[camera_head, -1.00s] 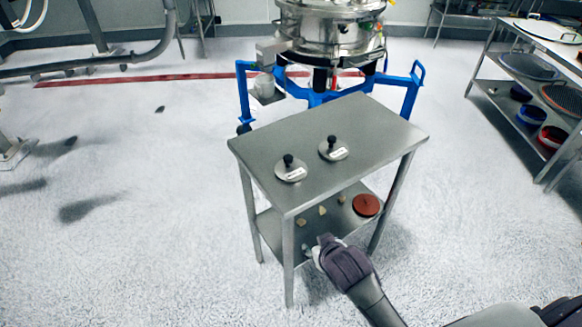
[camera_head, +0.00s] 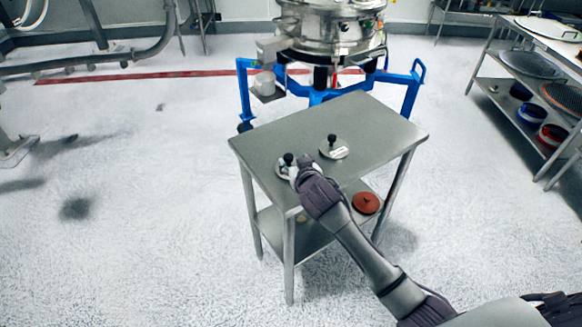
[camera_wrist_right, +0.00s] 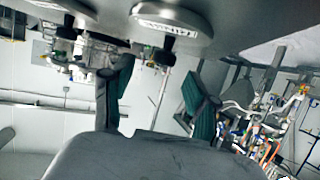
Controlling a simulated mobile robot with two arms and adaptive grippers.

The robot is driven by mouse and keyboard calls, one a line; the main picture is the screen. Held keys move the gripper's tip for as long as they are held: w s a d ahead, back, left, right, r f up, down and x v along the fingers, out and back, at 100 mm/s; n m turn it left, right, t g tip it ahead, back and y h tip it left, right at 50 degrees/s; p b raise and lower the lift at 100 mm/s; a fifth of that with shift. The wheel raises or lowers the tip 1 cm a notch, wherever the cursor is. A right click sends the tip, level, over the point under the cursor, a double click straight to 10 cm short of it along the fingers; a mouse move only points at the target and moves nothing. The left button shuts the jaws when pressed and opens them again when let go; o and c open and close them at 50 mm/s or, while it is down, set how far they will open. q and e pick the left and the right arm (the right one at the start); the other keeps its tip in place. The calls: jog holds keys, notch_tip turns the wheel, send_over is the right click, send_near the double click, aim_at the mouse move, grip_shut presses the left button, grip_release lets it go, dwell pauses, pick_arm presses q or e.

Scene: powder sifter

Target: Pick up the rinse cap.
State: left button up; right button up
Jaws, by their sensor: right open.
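Two round metal caps with black knobs and white labels sit on the small steel table. The left cap (camera_head: 283,171) is partly hidden by my right gripper (camera_head: 297,169); the right cap (camera_head: 334,149) stands clear. I cannot read either label surely enough to tell which is the rinse cap. In the right wrist view, which is upside down, the nearer labelled cap (camera_wrist_right: 172,16) has its knob beyond and roughly between the open green-padded fingers (camera_wrist_right: 157,95). The other cap shows at the upper left (camera_wrist_right: 66,8). The right gripper holds nothing. My left gripper is not seen.
The steel table (camera_head: 375,122) has a lower shelf with a red-brown lid (camera_head: 366,203) on it. A steel sifter on a blue frame (camera_head: 244,95) stands behind. A rack (camera_head: 500,75) with screens and bins is at the right.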

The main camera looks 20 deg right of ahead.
aim_at(290, 160)
jog(key=shift+a+f+x, duration=0.1)
jog(key=shift+x, duration=1.25)
jog(key=shift+a+f+x, duration=0.1)
jog(key=shift+x, duration=1.2)
jog(key=shift+s, duration=0.1)
grip_shut()
